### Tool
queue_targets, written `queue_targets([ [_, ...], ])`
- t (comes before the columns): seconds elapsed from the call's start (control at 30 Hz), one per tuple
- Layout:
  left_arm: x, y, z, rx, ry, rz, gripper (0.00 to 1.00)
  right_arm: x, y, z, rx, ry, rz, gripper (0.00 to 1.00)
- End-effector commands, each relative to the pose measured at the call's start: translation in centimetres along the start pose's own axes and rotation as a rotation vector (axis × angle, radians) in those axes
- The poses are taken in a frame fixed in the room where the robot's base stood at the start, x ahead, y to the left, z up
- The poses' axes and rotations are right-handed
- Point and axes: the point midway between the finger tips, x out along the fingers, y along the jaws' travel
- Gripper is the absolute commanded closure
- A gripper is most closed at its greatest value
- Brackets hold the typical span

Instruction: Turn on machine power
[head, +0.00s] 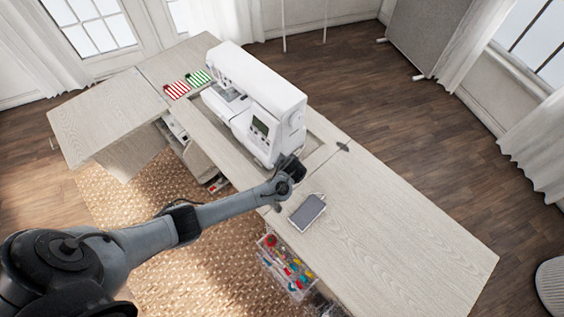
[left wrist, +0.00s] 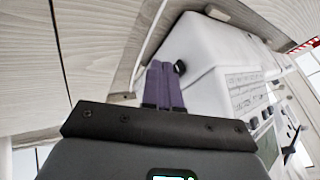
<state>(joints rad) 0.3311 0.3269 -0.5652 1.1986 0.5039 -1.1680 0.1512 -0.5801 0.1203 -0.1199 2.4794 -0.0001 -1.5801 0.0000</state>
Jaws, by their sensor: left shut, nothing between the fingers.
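The white sewing machine (head: 255,95) stands in the cabinet top. My left gripper (head: 297,168) is at the machine's near right end, low by its base. In the left wrist view the two purple-grey fingers (left wrist: 163,66) are shut together with nothing between them. Their tips are close to a small black part (left wrist: 180,67) on the machine's white side (left wrist: 205,45); whether they touch it I cannot tell. This part may be the power switch, but its position on or off is not readable. In the head view the gripper hides that part of the machine. My right gripper is not in view.
A grey tablet-like object (head: 307,212) lies on the wooden tabletop (head: 400,240) near the gripper. Red and green striped fabrics (head: 177,90) lie at the far left. An open drawer with colourful spools (head: 285,268) is below the front edge. The right tabletop is clear.

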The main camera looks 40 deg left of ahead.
Motion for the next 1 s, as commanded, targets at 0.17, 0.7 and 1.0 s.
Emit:
queue_targets([
  [0.17,0.5,-1.0,0.0,-0.001,0.001,0.001,1.00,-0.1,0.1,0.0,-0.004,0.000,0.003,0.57],
  [0.7,0.5,-1.9,0.0,0.035,0.017,0.018,1.00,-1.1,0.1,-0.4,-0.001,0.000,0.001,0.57],
  [1.0,1.1,-2.4,0.2,0.115,0.062,0.058,1.00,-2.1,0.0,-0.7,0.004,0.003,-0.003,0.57],
])
